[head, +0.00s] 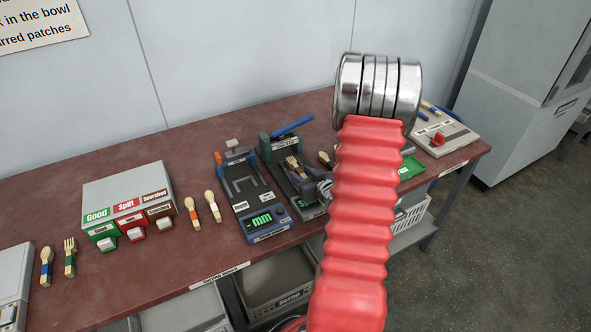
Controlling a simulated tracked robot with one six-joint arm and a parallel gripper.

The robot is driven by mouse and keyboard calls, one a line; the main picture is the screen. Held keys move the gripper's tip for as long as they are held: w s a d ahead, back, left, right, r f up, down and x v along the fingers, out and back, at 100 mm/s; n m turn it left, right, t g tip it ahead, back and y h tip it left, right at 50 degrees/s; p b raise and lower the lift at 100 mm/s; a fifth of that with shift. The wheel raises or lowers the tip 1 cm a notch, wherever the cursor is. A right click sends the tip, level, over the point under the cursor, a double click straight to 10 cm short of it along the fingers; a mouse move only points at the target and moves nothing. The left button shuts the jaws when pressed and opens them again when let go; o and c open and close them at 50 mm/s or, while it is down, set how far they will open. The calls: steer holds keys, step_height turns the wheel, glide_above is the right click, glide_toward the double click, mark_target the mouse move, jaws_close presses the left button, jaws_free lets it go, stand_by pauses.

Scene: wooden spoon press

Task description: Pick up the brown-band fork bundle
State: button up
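A light wooden fork (293,163) shows at the green-and-grey device (280,148) in the middle of the table; its band is too small and too covered to tell its colour. Another fork with a green band (70,258) lies at the far left. I cannot make out a clear brown band on either. My red-sleeved arm rises in front of the table and hides part of it. What looks like my grey gripper (319,189) shows at the arm's left edge, close to the middle fork. Its fingers are mostly hidden, so I cannot tell if it is open or holds anything.
On the brown table (150,279) are a blue-banded spoon (47,267), an orange-banded spoon (193,213), another spoon (212,206), a Good/Split/Scorched button box (127,200) and a dark device with a green display (250,195). A pale device with a red knob (440,137) stands right.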

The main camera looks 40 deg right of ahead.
mark_target(302, 174)
steer(key=shift+c, duration=0.2)
jaws_close()
steer(key=shift+r, duration=0.1)
steer(key=shift+r, duration=4.9)
